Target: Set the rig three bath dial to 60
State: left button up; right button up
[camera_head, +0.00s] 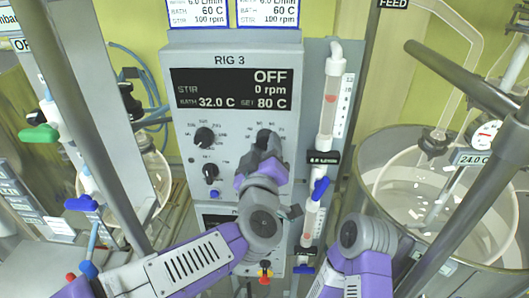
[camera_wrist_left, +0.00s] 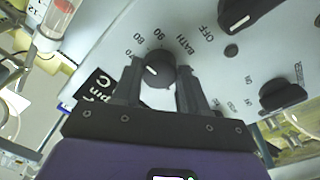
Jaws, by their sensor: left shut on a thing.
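The rig three panel (camera_head: 232,120) stands upright ahead. Its display (camera_head: 231,90) reads OFF, 0 rpm, bath 32.0 C and set 80 C. The bath dial (camera_head: 264,135) is a black knob at the panel's right side, partly covered by my left gripper (camera_head: 266,153). In the left wrist view, my left gripper (camera_wrist_left: 160,78) has its fingers on either side of the bath dial (camera_wrist_left: 158,66) and is shut on it. The dial's white mark and the 70, 80 and 90 labels show there. My right gripper is not in view.
Two other black knobs, an upper one (camera_head: 204,137) and a lower one (camera_head: 210,172), sit left on the panel. A glass tube with blue taps (camera_head: 320,188) stands just right of it. A large steel vessel (camera_head: 370,165) is at the right.

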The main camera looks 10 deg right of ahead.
pick_arm(q)
jog(key=n+b, duration=0.1)
jog(key=n, duration=0.3)
jog(key=shift+b, duration=0.3)
jog(key=n+b, duration=0.1)
jog(key=n, duration=0.2)
jog(key=shift+n+b, duration=0.3)
jog(key=shift+n, duration=0.1)
jog(key=n+b, duration=0.2)
jog(key=n, duration=0.3)
jog(key=shift+d+n+y, duration=0.1)
jog(key=shift+n+y, duration=0.3)
jog(key=shift+r, duration=0.1)
jog(key=o, duration=1.1)
jog(key=shift+c, duration=0.2)
jog(key=v, duration=0.7)
jog(key=shift+s+t, duration=0.3)
jog(key=shift+s, duration=0.05)
